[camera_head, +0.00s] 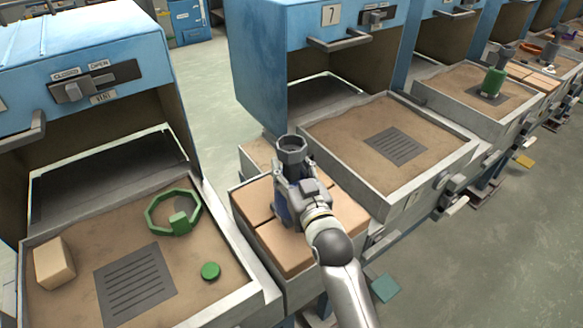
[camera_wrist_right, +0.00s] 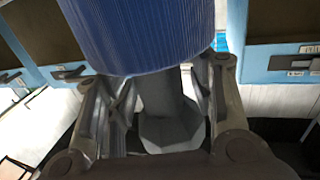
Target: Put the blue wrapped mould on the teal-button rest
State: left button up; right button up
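The blue wrapped mould (camera_head: 292,150) shows a dark grey cup-shaped top in the head view, with part of its blue wrap (camera_head: 284,212) below. It is upright over a brick-topped stand (camera_head: 255,200); I cannot tell whether it touches the bricks. My right gripper (camera_head: 292,182) is around the mould, its fingers on either side. In the right wrist view the ribbed blue wrap (camera_wrist_right: 140,35) and grey part (camera_wrist_right: 172,125) lie between the fingers. A teal square (camera_head: 384,288) sits low in front of the stand; no rest is clearly marked by it. My left gripper is out of view.
The left sand tray (camera_head: 240,258) holds a green octagonal ring (camera_head: 173,212), a green disc (camera_head: 210,271), a tan block (camera_head: 54,262) and a grate (camera_head: 135,284). The middle tray (camera_head: 460,132) has a bare grate (camera_head: 395,146). A green-wrapped mould (camera_head: 493,82) stands farther right.

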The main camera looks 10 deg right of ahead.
jog(key=shift+r, duration=0.25)
jog(key=shift+s+f, duration=0.15)
jog(key=shift+s, duration=0.2)
jog(key=s+d, duration=0.1)
jog(key=s, duration=1)
jog(key=shift+s, duration=0.1)
